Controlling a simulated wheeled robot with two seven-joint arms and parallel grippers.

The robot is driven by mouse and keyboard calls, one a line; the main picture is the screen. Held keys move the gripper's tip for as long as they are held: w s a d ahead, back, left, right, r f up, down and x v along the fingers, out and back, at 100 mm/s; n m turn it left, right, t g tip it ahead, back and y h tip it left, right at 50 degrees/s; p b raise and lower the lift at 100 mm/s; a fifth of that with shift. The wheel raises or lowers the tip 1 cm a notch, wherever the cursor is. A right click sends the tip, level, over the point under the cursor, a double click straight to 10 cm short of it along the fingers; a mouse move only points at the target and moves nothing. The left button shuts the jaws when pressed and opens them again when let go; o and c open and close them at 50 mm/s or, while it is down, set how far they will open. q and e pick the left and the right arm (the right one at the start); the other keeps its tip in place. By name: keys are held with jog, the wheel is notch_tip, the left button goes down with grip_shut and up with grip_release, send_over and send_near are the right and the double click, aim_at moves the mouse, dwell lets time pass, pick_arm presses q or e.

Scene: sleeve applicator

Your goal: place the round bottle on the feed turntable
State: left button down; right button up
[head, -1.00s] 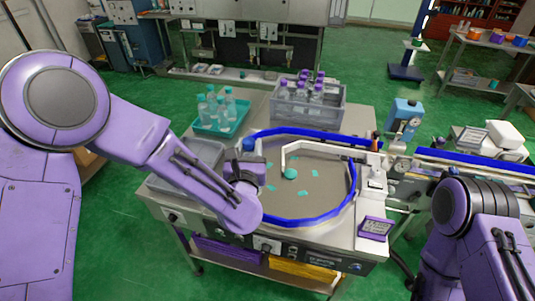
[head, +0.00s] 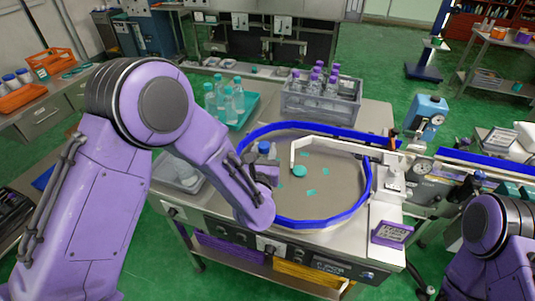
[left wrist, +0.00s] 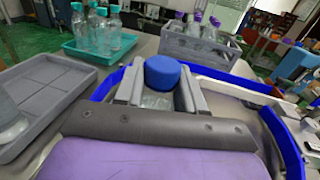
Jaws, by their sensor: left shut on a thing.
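The round bottle, with a blue cap (head: 264,147), is held upright by my left gripper (head: 264,168). In the left wrist view its blue cap (left wrist: 162,72) stands between the two grey fingers, which are shut on the clear body below. The feed turntable (head: 335,185) is a round grey-brown plate with a blue rim and a few teal marks. The bottle is over its left part, just inside the rim. The bottle's base is hidden by my gripper and arm, so I cannot tell whether it touches the plate. My right gripper is out of view.
A white guide arm (head: 340,145) with a teal disc crosses the turntable's middle. A teal tray (head: 247,112) of clear bottles and a grey crate (head: 320,108) of purple-capped bottles stand behind. A grey tray (left wrist: 40,100) is at left. The plate's front right is clear.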

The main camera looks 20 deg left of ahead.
pick_arm(q)
jog(key=shift+s+r, duration=0.15)
jog(key=shift+s, duration=0.05)
jog(key=shift+w+f, duration=0.1)
jog(key=shift+f, duration=0.15)
jog(key=c, duration=0.7)
grip_release()
jog(key=shift+r, duration=0.15)
jog(key=shift+s, duration=0.3)
jog(key=s+b, duration=0.1)
jog(key=s, duration=0.2)
jog(key=s+d+b, duration=0.1)
jog(key=s, duration=0.3)
jog(key=s+d+b, duration=0.1)
jog(key=s, duration=0.3)
jog(key=shift+s+d+b, duration=0.1)
jog(key=shift+s+b, duration=0.05)
jog(key=shift+b, duration=0.25)
